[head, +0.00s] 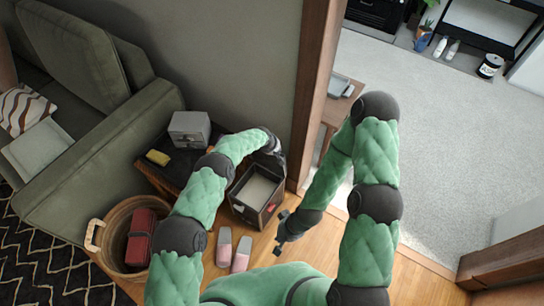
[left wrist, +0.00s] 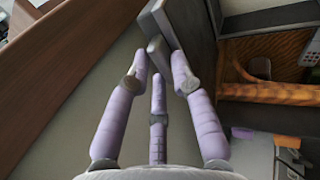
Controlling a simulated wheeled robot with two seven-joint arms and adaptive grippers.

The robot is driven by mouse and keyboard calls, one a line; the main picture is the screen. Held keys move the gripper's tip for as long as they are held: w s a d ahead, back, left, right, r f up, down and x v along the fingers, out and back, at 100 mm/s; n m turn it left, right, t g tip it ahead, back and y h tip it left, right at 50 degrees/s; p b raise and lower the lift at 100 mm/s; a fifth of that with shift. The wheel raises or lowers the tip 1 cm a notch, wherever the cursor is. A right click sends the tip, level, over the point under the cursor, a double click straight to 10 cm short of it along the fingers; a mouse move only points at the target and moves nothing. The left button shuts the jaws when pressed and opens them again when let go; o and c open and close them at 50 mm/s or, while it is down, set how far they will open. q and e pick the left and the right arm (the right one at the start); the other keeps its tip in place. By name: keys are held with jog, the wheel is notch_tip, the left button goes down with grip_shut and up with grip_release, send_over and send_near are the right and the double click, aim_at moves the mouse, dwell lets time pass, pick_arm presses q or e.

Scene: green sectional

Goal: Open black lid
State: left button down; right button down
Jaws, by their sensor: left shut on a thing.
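A dark box (head: 241,208) with a pale interior stands on the floor beside the wooden post, and its top is at least partly open. My left gripper (head: 274,158) is at the box's back edge, mostly hidden by its wrist. In the left wrist view, its lavender fingers (left wrist: 160,72) are shut on a small grey handle (left wrist: 157,52) on a dark grey panel (left wrist: 185,22), which looks like the black lid. The lid's angle is hard to tell. My right gripper (head: 284,236) hangs low, right of the box and apart from it; its finger opening is unclear.
A low dark table (head: 172,165) left of the box holds a grey box (head: 189,129) and a yellow sponge (head: 158,157). A wicker basket (head: 112,232) with a red item and pink slippers (head: 241,254) are nearby. A wooden post (head: 314,90) rises behind.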

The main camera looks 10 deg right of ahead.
pick_arm(q)
jog(key=shift+w+d+f+b, duration=0.15)
jog(key=shift+w+d+b, duration=0.15)
jog(key=shift+b, duration=0.1)
jog(key=c, duration=1.1)
grip_release()
jog(key=shift+c, duration=0.2)
jog(key=shift+w, duration=0.1)
jog(key=v, duration=1.2)
jog(key=shift+a, duration=0.1)
